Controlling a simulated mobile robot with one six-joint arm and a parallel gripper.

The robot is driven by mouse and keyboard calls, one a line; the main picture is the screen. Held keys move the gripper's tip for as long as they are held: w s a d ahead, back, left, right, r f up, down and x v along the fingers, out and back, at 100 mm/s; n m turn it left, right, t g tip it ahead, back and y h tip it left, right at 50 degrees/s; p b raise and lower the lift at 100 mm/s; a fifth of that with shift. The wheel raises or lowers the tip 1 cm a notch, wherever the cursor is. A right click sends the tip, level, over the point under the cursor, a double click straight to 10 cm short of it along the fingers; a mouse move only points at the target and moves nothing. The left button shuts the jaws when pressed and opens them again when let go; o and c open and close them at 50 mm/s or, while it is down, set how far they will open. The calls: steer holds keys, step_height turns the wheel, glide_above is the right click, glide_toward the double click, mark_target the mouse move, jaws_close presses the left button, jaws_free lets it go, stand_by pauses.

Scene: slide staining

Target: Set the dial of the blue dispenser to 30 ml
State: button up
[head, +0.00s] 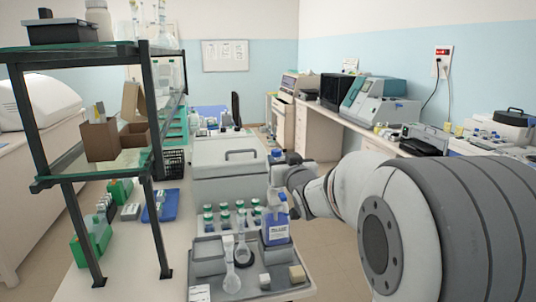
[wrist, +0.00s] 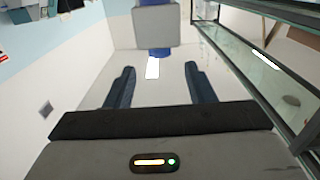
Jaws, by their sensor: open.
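The dial's reading cannot be made out.
The grey tray (head: 206,271) also holds glass flasks (head: 232,278) and small blocks. Several green-capped bottles (head: 225,215) stand behind it. A dark-framed glass shelf (head: 150,110) rises at the left; its edge shows at the right of the wrist view. A grey lidded box (head: 225,176) stands behind.

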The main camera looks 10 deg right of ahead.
mark_target(278, 152)
steer(key=w+p, duration=0.2)
steer(key=w, duration=0.5)
steer(key=shift+w, duration=0.35)
steer(key=shift+c, duration=0.6)
steer(key=c, duration=0.9)
